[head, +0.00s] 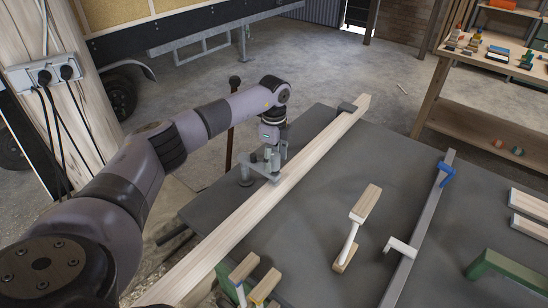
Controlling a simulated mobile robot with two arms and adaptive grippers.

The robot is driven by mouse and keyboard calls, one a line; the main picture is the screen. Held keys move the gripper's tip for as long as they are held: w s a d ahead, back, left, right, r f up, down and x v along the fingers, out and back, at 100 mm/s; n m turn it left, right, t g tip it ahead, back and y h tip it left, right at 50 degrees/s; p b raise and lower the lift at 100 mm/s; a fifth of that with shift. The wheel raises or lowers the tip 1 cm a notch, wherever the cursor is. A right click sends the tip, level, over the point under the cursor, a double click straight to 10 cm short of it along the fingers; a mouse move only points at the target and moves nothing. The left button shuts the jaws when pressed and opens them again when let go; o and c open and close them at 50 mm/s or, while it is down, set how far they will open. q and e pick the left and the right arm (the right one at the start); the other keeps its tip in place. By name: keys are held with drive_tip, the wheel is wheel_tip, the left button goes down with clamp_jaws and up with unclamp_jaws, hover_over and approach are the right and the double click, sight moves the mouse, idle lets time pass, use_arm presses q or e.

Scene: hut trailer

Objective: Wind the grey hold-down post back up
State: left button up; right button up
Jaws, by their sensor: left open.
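The grey hold-down post (246,176) stands at the far left edge of the dark grey bench, with a grey arm or plate reaching to the long pale timber (255,212). My left gripper (271,156) points down right over this hold-down, at the timber's left edge. It is open, with its fingers around or just beside the upper part of the hold-down; I cannot tell whether they touch it. The gripper hides part of the hold-down. My right gripper is not in view.
The timber runs diagonally across the bench (385,165) past a dark block (347,107). A wood-and-white piece (350,230) and a long bar with a blue end (420,228) lie to the right. A dark knob-topped rod (231,125) stands behind the arm. A wooden workbench (490,100) is at the back right.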

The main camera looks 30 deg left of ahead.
sight(274, 154)
use_arm(q)
wheel_tip(274, 154, up, 12)
idle(0.6)
drive_tip(key=shift+f, duration=0.1)
